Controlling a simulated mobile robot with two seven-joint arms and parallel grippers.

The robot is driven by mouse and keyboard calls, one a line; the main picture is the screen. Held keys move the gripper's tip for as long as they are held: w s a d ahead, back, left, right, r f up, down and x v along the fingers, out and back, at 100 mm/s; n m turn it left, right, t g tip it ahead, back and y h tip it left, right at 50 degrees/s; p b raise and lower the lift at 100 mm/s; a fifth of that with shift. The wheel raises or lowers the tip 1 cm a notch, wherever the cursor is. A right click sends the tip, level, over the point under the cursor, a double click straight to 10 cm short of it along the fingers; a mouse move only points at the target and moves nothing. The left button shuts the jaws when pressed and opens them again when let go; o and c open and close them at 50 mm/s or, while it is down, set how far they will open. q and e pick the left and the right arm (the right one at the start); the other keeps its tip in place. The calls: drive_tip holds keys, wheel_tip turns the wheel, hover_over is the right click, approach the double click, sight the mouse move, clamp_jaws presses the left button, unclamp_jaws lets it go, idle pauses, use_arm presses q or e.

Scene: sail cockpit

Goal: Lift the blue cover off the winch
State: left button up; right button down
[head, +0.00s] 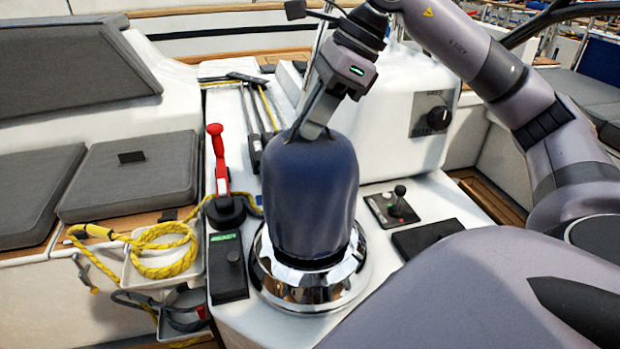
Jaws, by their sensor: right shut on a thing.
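The blue cover (308,195) stands upright in the middle of the head view. It hides the upper part of the winch (308,285), whose shiny chrome base shows below it. A dark band shows between the cover's lower edge and the chrome. My right gripper (311,128) comes down from above and is shut on the top of the blue cover. The exact grip on the fabric is partly hidden by the fingers. My left gripper is not in view.
A red-handled lever (218,165) stands close left of the winch. A small black joystick (399,200) is to the right. A white console (415,100) with a knob rises behind.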

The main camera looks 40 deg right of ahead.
drive_tip(key=shift+r+p, duration=1.3)
drive_tip(key=shift+r, duration=0.3)
wheel_tip(320, 180, up, 4)
drive_tip(key=p, duration=0.4)
drive_tip(key=shift+r, duration=0.1)
wheel_tip(320, 180, up, 4)
drive_tip(key=p, duration=0.4)
drive_tip(key=shift+r, duration=0.15)
